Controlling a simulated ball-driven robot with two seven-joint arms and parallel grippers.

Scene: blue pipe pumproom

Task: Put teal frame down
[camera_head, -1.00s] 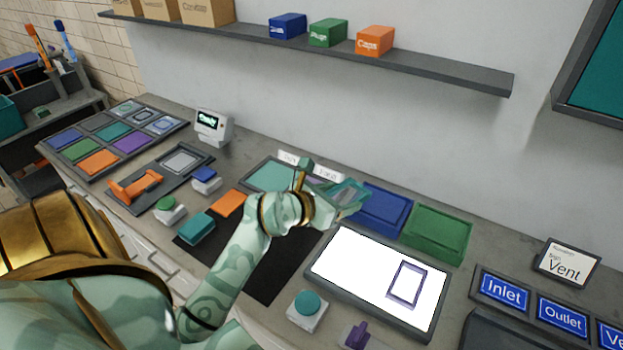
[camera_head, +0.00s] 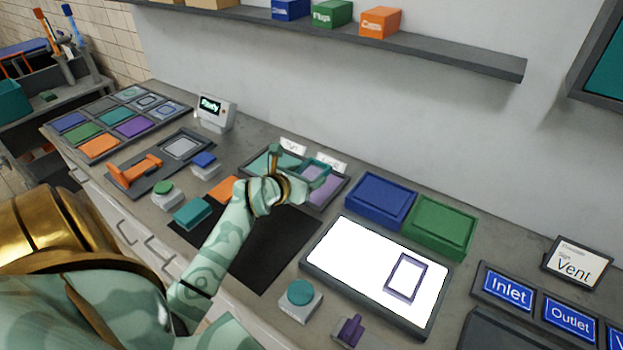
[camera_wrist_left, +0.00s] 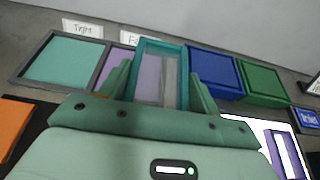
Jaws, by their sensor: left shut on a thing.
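My left gripper (camera_head: 296,170) is shut on the teal frame (camera_head: 326,165), a thin rectangular frame with an open middle. In the left wrist view, the frame (camera_wrist_left: 182,80) stands up between the two green fingers (camera_wrist_left: 160,88). It appears over the purple right-hand part of a grey two-part tray (camera_wrist_left: 25,62), close to the blue box. Whether it touches the tray cannot be told. The tray's left part is a teal panel (camera_wrist_left: 65,65). A purple frame (camera_head: 394,272) lies on the lit white panel. My right gripper is not in view.
The blue box (camera_head: 380,200) and green box (camera_head: 439,228) stand just right of the tray. Small label cards (camera_head: 293,147) stand behind it. A dark mat (camera_head: 265,250) lies in front, mostly bare. A shelf (camera_head: 430,57) runs above.

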